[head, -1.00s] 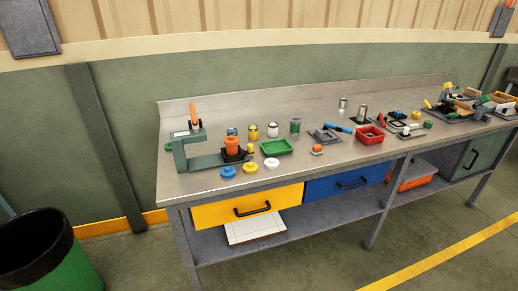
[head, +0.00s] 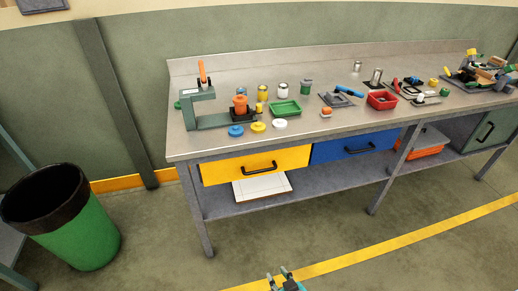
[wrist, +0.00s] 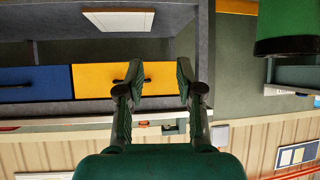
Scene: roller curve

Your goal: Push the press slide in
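The press (head: 198,106) stands at the left end of the workbench, a grey-green C-shaped frame with an upright orange handle (head: 202,72). Its low slide (head: 212,122) sticks out to the right of the frame. A black holder (head: 240,116) with an orange cylinder (head: 240,101) on it sits at the slide's right end. My gripper (head: 279,275) shows at the bottom edge of the head view, in front of the bench and far from the press. In the wrist view my gripper (wrist: 160,85) is open, with nothing between its fingers.
Blue, yellow and white discs (head: 258,127) lie in front of the slide. A green tray (head: 286,108) and several cans stand right of it. A yellow drawer (head: 252,166) is below. A green bin (head: 75,232) stands on the floor at left. The floor before the bench is clear.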

